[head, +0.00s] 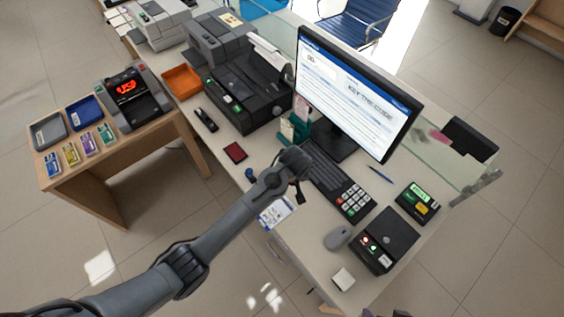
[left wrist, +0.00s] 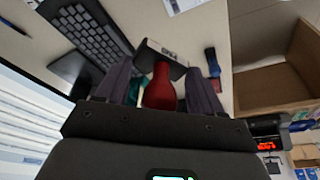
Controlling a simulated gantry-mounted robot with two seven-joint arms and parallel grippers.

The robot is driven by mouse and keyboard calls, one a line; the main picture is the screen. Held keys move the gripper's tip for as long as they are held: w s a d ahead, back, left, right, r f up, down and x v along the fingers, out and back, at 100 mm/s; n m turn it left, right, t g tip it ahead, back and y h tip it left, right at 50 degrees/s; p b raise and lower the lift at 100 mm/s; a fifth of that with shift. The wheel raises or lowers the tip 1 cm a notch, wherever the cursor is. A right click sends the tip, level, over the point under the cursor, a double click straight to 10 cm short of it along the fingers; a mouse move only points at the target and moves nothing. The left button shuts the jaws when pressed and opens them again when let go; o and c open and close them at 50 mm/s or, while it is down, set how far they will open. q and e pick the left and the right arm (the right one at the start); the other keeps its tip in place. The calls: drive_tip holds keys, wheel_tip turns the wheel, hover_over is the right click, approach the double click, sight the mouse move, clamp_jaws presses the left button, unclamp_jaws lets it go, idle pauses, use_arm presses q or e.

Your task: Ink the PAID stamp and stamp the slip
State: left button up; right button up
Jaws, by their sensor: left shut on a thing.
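My left gripper (head: 298,190) is over the counter, between the keyboard and the front edge. In the head view the stamp is hidden by my arm. A dark red ink pad (head: 235,152) lies on the counter to the left of the gripper. A white and blue slip (head: 279,212) lies near the front edge, partly behind my arm; its edge shows in the left wrist view (left wrist: 184,3).
A blue-handled stamp (head: 250,174) stands beside my arm, also in the left wrist view (left wrist: 212,60). A teal holder (head: 297,130) stands by the monitor (head: 355,90). The keyboard (head: 337,178), mouse (head: 338,237) and printer (head: 238,90) surround the work area.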

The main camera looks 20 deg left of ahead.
sight(281, 205)
use_arm(q)
drive_tip(key=s+f+n+b, duration=0.1)
drive_tip(key=f+b, duration=0.1)
drive_tip(key=f, duration=0.3)
drive_tip(key=s+a+f+b, duration=0.1)
drive_tip(key=f+b, duration=0.1)
drive_tip(key=f, duration=0.4)
drive_tip(key=s+f+n+b, duration=0.1)
drive_tip(key=f+b, duration=0.1)
drive_tip(key=f, duration=0.3)
drive_tip(key=shift+a+f+n+y, duration=0.2)
drive_tip(key=shift+a+n+y, duration=0.1)
drive_tip(key=shift+a, duration=0.05)
use_arm(e)
wheel_tip(281, 205, down, 6)
drive_tip(key=shift+a, duration=0.25)
drive_tip(key=shift+w+a, duration=0.1)
drive_tip(key=shift+a, duration=0.05)
use_arm(q)
drive_tip(key=shift+f, duration=0.3)
use_arm(e)
drive_tip(key=shift+f, duration=0.2)
use_arm(q)
drive_tip(key=shift+f+b, duration=0.3)
drive_tip(key=shift+b, duration=0.1)
use_arm(e)
drive_tip(key=shift+f, duration=0.15)
drive_tip(key=shift+r, duration=0.3)
idle(0.3)
